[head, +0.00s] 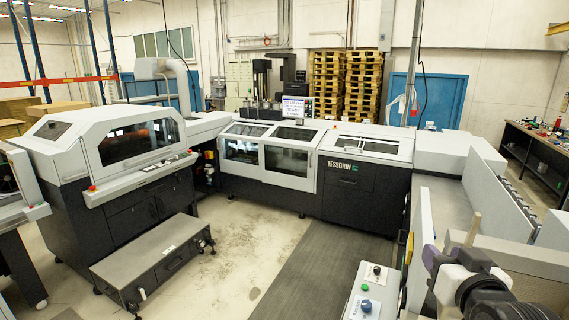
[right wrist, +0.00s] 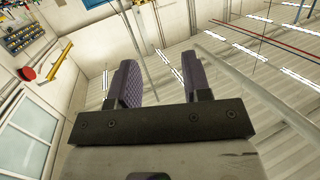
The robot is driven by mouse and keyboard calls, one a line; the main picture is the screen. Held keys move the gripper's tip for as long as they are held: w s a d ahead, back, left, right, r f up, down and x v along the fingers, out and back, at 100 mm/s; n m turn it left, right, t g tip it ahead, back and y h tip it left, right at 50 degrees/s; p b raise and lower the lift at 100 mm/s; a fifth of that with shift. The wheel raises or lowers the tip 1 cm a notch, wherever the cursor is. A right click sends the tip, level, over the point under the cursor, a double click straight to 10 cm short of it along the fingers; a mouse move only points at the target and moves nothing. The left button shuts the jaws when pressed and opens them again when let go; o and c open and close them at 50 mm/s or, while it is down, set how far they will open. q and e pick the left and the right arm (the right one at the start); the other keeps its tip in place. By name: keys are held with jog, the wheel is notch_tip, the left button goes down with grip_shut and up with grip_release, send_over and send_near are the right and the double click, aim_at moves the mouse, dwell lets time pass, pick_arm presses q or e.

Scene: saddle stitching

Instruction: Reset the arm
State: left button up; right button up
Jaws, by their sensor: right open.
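My right gripper (head: 452,262) shows at the lower right of the head view, dark with purple finger pads, raised in front of the machine's right end. In the right wrist view the gripper (right wrist: 162,76) has its two purple ribbed fingers apart, with nothing between them. That view looks up at the ceiling and upper walls, so the gripper points upward. The fingers touch nothing there. My left gripper is not in view.
A long white and black stitching machine (head: 345,188) spans the room. A control box (head: 370,290) with knobs stands left of my right arm. A low grey bench (head: 150,255) stands at left. Pallets (head: 328,85) are stacked behind. The floor mat (head: 315,265) is clear.

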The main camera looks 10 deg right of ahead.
jog(key=s+a+f+n+g+y+p, duration=0.1)
jog(key=s+a+f+n+g+p, duration=0.2)
jog(key=s+f, duration=0.55)
jog(key=s+a+f+g+y+p, duration=0.1)
jog(key=s+a+f+g, duration=0.3)
jog(key=f, duration=0.7)
jog(key=s+a+f+n+g+y+p, duration=0.15)
jog(key=s+a+f, duration=0.25)
jog(key=s+f, duration=0.45)
jog(key=s+f+g+p, duration=0.1)
jog(key=s+f+g, duration=0.2)
jog(key=s+f, duration=0.5)
jog(key=s, duration=0.3)
jog(key=shift+f+n+g, duration=0.35)
jog(key=shift+d, duration=0.1)
jog(key=shift+w, duration=0.1)
jog(key=shift+c, duration=0.3)
